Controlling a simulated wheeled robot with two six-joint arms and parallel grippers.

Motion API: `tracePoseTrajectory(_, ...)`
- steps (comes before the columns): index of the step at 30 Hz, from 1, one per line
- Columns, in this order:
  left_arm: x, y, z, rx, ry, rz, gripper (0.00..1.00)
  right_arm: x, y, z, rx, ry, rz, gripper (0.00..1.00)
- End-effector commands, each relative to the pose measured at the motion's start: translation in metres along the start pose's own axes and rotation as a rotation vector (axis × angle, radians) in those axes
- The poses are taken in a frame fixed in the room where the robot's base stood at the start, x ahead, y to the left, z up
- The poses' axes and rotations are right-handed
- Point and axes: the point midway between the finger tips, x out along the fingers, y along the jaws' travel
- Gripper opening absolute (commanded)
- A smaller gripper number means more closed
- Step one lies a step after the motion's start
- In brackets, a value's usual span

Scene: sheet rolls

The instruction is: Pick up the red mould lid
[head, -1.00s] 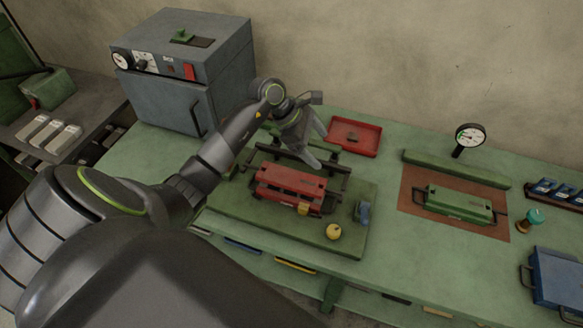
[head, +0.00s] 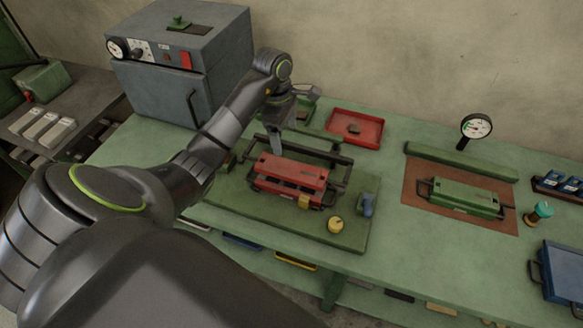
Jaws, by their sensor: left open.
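The red mould lid (head: 292,168) forms the top of a red mould on the green base board, with dark bars around it. My left gripper (head: 276,147) points down just behind the lid's left part, near the dark rear bar (head: 310,152). It is open and holds nothing that I can see. I cannot tell whether its fingertips touch the lid or the bar. My right gripper is not in view.
A yellow knob (head: 335,225) and a blue clamp-like part (head: 367,204) are at the board's right side. A red tray (head: 372,140) lies behind. A green mould (head: 465,197) and a dial gauge (head: 475,126) are to the right. A grey oven (head: 165,90) stands at the back left.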

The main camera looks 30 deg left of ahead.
Motion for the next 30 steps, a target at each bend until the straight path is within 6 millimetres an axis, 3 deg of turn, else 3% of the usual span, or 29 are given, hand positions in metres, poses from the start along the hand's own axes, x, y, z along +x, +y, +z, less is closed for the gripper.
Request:
tracePoseTrajectory(1,0.012,0.0,0.0,0.0,-0.001,0.0,0.85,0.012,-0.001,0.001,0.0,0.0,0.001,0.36)
tracePoseTrajectory(13,0.059,0.0,0.0,0.0,0.0,0.001,0.85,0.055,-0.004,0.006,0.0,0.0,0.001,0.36)
tracePoseTrajectory(23,0.075,-0.002,0.001,0.0,-0.001,0.0,0.85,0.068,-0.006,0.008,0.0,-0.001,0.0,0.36)
tracePoseTrajectory(30,0.105,-0.008,0.005,0.0,-0.001,-0.001,0.85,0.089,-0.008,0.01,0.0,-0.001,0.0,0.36)
